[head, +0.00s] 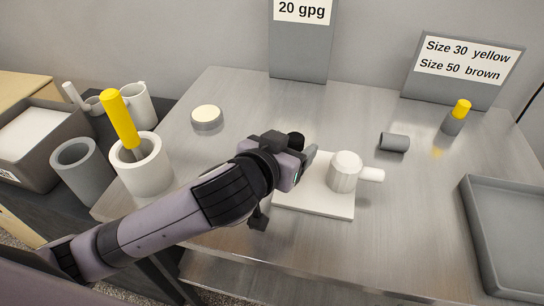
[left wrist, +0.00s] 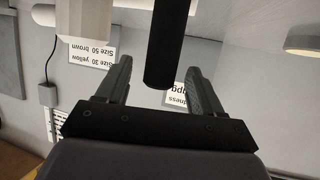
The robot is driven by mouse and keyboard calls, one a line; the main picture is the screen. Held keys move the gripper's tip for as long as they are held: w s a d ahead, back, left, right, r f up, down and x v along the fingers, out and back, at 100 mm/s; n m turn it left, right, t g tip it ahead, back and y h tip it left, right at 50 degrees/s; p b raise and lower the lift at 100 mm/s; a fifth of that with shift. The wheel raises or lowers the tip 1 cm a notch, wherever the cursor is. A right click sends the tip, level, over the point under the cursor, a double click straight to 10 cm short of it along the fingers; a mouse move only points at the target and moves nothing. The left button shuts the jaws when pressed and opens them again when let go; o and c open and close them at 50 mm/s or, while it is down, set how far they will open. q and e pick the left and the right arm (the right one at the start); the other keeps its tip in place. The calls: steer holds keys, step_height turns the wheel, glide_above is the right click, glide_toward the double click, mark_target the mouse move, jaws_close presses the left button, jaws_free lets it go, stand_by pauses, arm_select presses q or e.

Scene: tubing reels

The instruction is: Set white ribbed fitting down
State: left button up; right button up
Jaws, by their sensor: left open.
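The white ribbed fitting (head: 344,174) stands upright on a flat white board (head: 312,200) on the metal table, its side stub pointing right. My left gripper (head: 308,157) is just left of the fitting, with a small gap between them. In the left wrist view the gripper (left wrist: 160,68) has its fingers spread and holds nothing. A white body with a stub, seemingly the fitting (left wrist: 88,18), shows beyond the left finger at the top left. A dark rod shows between the fingers; I cannot tell what it is. My right gripper is not in view.
A white round disc (head: 207,117) lies behind my arm. A grey cylinder (head: 394,142) and a yellow-topped grey piece (head: 457,116) are at the right. A grey tray (head: 486,240) sits at the right edge. Cups (head: 140,177) stand at the left. Signs stand at the back.

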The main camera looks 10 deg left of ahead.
arm_select(q)
steer(key=v, duration=0.8)
stand_by(0.4)
